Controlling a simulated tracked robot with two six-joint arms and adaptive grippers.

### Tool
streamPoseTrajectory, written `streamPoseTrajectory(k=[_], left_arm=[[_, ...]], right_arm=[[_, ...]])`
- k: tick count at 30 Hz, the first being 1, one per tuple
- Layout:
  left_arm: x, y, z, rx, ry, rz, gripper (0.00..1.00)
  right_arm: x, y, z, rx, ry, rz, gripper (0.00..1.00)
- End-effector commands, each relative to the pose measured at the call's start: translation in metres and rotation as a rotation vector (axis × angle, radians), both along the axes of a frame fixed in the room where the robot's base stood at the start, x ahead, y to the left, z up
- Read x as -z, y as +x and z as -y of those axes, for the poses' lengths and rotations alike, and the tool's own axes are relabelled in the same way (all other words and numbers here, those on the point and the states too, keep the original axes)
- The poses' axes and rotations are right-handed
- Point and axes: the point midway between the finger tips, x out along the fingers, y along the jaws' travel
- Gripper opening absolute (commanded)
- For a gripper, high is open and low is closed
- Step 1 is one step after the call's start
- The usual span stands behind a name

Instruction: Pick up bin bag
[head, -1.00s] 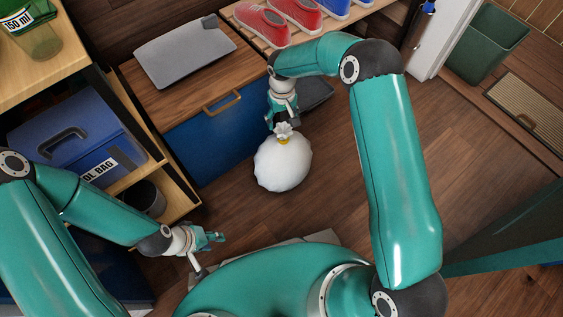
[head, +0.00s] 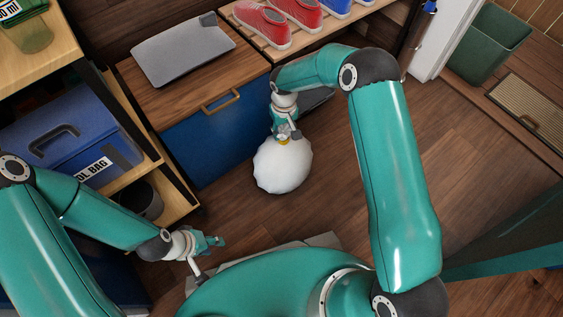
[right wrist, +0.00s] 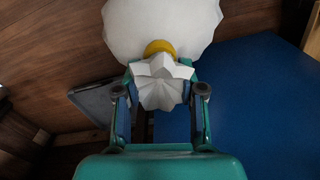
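The bin bag (head: 283,168) is a round white sack with a gathered top and a yellow tie, standing on the wooden floor. In the right wrist view the bag (right wrist: 165,25) fills the top middle, with its yellow tie and crumpled white neck pointing toward the camera. My right gripper (head: 284,133) is at the top of the bag. Its fingers (right wrist: 161,88) stand apart on either side of the neck; I cannot tell whether they touch it. My left gripper (head: 212,255) is open and empty, low at the left, away from the bag.
A blue-fronted cabinet (head: 217,138) with a grey laptop-like slab (head: 180,50) on top stands behind the bag. A shoe rack with red shoes (head: 262,25) is at the back. A green bin (head: 488,45) stands at far right. Floor right of the bag is clear.

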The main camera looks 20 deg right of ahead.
Motion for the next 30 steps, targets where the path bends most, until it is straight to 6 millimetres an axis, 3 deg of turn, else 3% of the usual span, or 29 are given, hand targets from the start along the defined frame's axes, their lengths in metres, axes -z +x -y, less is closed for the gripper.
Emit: streamPoseTrajectory(k=[1, 4, 20, 26, 30], left_arm=[[0.0, 0.0, 0.0, 0.0, 0.0, 0.0, 0.4], [0.0, 0.0, 0.0, 0.0, 0.0, 0.0, 0.4], [-0.003, 0.0, 0.0, 0.0, 0.0, 0.0, 0.4], [-0.014, 0.0, 0.0, 0.0, 0.0, 0.0, 0.4], [-0.026, 0.0, 0.0, 0.0, 0.0, 0.0, 0.4]], right_arm=[[0.0, 0.0, 0.0, 0.0, 0.0, 0.0, 0.15], [0.0, 0.0, 0.0, 0.0, 0.0, 0.0, 0.0], [-0.008, 0.001, -0.001, 0.0, 0.0, 0.004, 0.0], [-0.037, 0.002, -0.001, -0.001, 0.001, 0.006, 0.0], [-0.071, 0.002, 0.0, 0.0, 0.001, 0.006, 0.0]])
